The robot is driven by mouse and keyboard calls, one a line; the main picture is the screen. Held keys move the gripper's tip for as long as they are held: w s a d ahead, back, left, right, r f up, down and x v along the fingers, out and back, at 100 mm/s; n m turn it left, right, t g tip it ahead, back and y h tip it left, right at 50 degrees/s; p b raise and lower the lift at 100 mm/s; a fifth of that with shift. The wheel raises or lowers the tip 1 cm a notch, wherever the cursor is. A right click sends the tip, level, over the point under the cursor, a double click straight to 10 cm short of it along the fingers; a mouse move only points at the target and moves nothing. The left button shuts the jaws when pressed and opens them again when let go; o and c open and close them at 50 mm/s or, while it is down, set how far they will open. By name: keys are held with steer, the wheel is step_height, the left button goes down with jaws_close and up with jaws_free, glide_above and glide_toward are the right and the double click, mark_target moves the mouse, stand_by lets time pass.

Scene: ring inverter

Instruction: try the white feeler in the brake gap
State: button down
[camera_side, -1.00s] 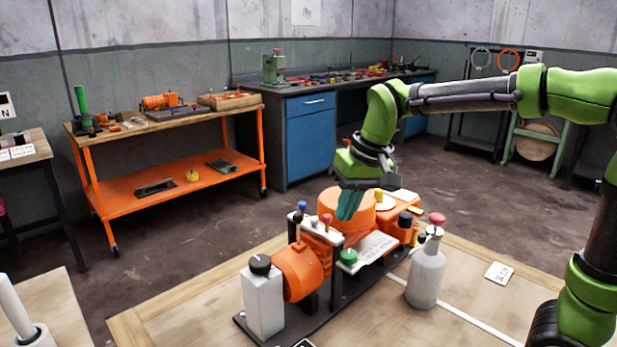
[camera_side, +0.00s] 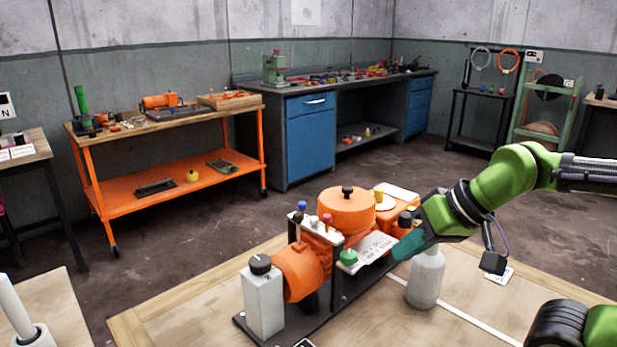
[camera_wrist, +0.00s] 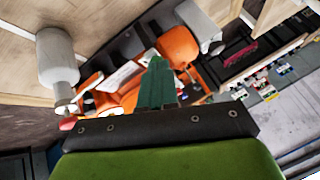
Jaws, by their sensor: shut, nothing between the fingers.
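The orange machine stands on a dark base plate on the wooden table, with an orange drum (camera_side: 345,212) and an orange motor-like cylinder (camera_side: 298,272). I cannot pick out the white feeler or the brake gap for certain. Small blue (camera_side: 301,205) and red (camera_side: 327,218) knobs stand on the machine's top. My gripper (camera_side: 403,248) is shut and empty, its teal fingers at the machine's right side, in front of the grey bottle's top. In the wrist view the fingers (camera_wrist: 157,72) overlap the orange parts, hiding some of them.
The grey bottle (camera_side: 426,280) stands close by my gripper; its red cap shows in the wrist view (camera_wrist: 67,124). A white labelled card (camera_side: 378,247) lies over the machine's front. A green knob (camera_side: 348,257) sits left of it.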

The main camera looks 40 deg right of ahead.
steer(key=c, duration=1.8)
jaws_free()
steer(key=shift+c, duration=0.2)
steer(key=shift+o, duration=1.1)
steer(key=shift+f, duration=0.1)
steer(key=shift+o, duration=1.1)
steer(key=shift+w+f+g, duration=0.2)
steer(key=shift+w+g, duration=0.05)
steer(key=shift+g, duration=0.05)
steer(key=shift+o, duration=0.5)
steer(key=w+r+n+g+h, duration=0.1)
steer(key=w+r+n, duration=0.1)
steer(key=w+r, duration=0.7)
steer(key=w, duration=0.3)
steer(key=shift+w+d+n+g, duration=0.25)
steer(key=shift+w+n+g, duration=0.05)
steer(key=shift+w+n, duration=0.1)
step_height(320, 180, up, 4)
steer(key=w+n+h, duration=0.1)
steer(key=w, duration=0.1)
glide_toward(315, 219)
steer(key=shift+g, duration=0.3)
steer(key=x, duration=0.8)
steer(key=shift+w+r, duration=0.2)
steer(key=shift+w, duration=0.1)
steer(key=shift+c, duration=0.2)
